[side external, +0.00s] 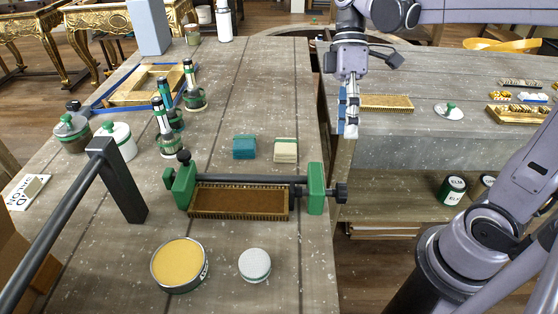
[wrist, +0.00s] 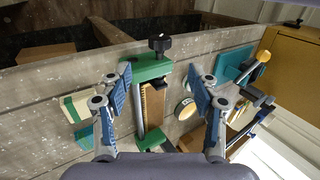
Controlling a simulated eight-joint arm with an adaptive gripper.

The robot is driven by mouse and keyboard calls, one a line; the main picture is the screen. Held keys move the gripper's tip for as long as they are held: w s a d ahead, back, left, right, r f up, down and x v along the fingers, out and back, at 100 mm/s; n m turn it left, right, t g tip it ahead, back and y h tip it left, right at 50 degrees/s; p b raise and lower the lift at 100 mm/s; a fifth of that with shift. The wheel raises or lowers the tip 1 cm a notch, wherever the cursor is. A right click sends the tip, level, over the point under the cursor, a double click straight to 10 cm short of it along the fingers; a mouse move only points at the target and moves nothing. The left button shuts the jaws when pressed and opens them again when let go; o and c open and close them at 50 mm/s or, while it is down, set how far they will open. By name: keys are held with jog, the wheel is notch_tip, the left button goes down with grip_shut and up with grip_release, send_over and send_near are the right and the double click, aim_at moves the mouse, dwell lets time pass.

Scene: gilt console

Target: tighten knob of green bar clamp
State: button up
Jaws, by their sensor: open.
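The green bar clamp (side external: 316,190) lies on the table along the back of a gold-rimmed brown panel (side external: 238,202), with a green jaw at each end of its dark bar. Its black knob (side external: 341,192) sticks out at the right end, over the table's right edge. In the wrist view, the knob (wrist: 160,43) is at top centre, beyond the near-side green jaw (wrist: 151,70). My gripper (side external: 348,128) points down above and behind the knob, apart from it. In the wrist view, my gripper (wrist: 160,93) has its blue-padded fingers wide apart, with nothing between them touching the pads.
Teal (side external: 244,148) and cream (side external: 286,150) stacks lie behind the clamp. A yellow-topped tin (side external: 180,265) and a white round container (side external: 254,264) stand in front. A black rail (side external: 120,180) rises at left, near bottles and jars. A gap separates the right-hand counter (side external: 430,150).

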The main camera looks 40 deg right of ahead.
jog(key=shift+s, duration=0.1)
jog(key=t+h, duration=0.1)
jog(key=t, duration=0.7)
send_near(346, 185)
jog(key=shift+x, duration=5.1)
jog(key=shift+s, duration=0.1)
jog(key=c, duration=1.2)
